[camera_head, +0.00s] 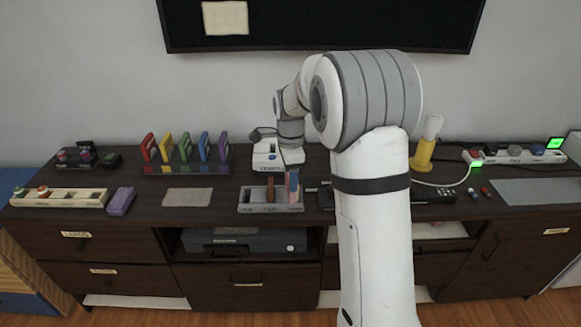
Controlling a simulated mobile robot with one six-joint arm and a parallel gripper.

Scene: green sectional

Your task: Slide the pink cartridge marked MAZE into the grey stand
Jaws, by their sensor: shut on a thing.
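The grey stand (257,209) is a low tray near the front edge of the dark cabinet top, with faint lettering on its front. A brown-red upright slab (270,188) stands in its middle. A pink cartridge (294,181) is upright at the stand's right end, with a bluish strip along its left side. Its MAZE marking is not readable. My gripper (291,169) points down over that end and is shut on the pink cartridge. Its fingers are small and partly hidden. I cannot tell whether the cartridge's lower edge is inside a slot or just above it.
A white labelled device (266,158) stands just behind the stand. A rack (187,170) of several coloured cartridges is to its left, with a flat tan card (188,197) in front. A purple block (121,201) lies farther left. A yellow bottle (423,154) and cables are right of my arm.

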